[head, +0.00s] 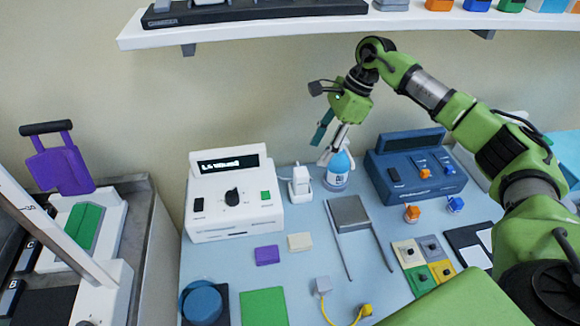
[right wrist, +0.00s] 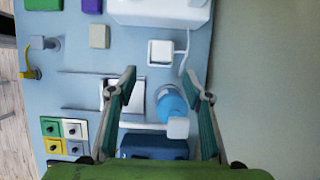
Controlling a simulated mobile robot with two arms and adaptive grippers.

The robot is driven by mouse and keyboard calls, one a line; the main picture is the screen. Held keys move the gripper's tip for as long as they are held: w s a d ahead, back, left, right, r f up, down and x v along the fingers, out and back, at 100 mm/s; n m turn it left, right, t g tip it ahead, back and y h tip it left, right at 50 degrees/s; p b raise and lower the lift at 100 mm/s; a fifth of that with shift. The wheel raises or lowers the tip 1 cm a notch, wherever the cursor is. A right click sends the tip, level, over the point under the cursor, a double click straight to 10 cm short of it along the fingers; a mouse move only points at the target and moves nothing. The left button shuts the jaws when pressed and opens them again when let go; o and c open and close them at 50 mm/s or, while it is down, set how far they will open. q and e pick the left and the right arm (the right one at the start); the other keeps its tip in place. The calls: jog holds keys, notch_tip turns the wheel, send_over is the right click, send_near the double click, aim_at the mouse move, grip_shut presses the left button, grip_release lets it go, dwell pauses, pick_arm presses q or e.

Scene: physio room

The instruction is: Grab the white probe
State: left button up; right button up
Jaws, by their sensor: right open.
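The white probe (head: 300,175) stands upright in a small white holder (head: 299,194) beside the white console, with a pale cable at its side. In the right wrist view the probe (right wrist: 160,53) is seen from above as a white square, beyond the fingertips. My right gripper (head: 329,140) is open and empty, above and to the right of the probe. It is over a blue and white bottle (head: 338,172). In the right wrist view, the bottle (right wrist: 172,103) shows between the open fingers (right wrist: 160,80); I cannot tell whether they touch it. My left gripper is not in view.
The white console (head: 233,212) stands left of the probe and the blue console (head: 415,185) right of the bottle. A grey pad with two rods (head: 349,211) lies in front. A wall shelf (head: 250,27) hangs above. The blue tabletop (head: 305,265) has some clear room.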

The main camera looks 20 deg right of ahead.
aim_at(305, 171)
jog(key=x, duration=0.1)
jog(key=p+x, duration=0.1)
jog(key=x, duration=0.1)
jog(key=p+x, duration=0.1)
jog(key=x, duration=0.1)
jog(key=shift+s+a+f, duration=0.2)
jog(key=shift+s+a, duration=0.1)
jog(key=shift+w+f+p, duration=0.15)
jog(key=shift+f+p, duration=0.15)
jog(key=shift+f, duration=0.05)
jog(key=shift+w+a+f, duration=0.15)
jog(key=shift+a+f, duration=0.05)
jog(key=p+x, duration=0.3)
jog(key=x, duration=0.1)
jog(key=shift+w+a, duration=0.2)
jog(key=shift+w, duration=0.05)
jog(key=shift+w+f, duration=0.1)
jog(key=shift+f, duration=0.2)
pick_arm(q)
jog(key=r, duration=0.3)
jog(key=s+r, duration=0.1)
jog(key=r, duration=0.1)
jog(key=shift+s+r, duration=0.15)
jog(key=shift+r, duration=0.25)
pick_arm(e)
grip_shut()
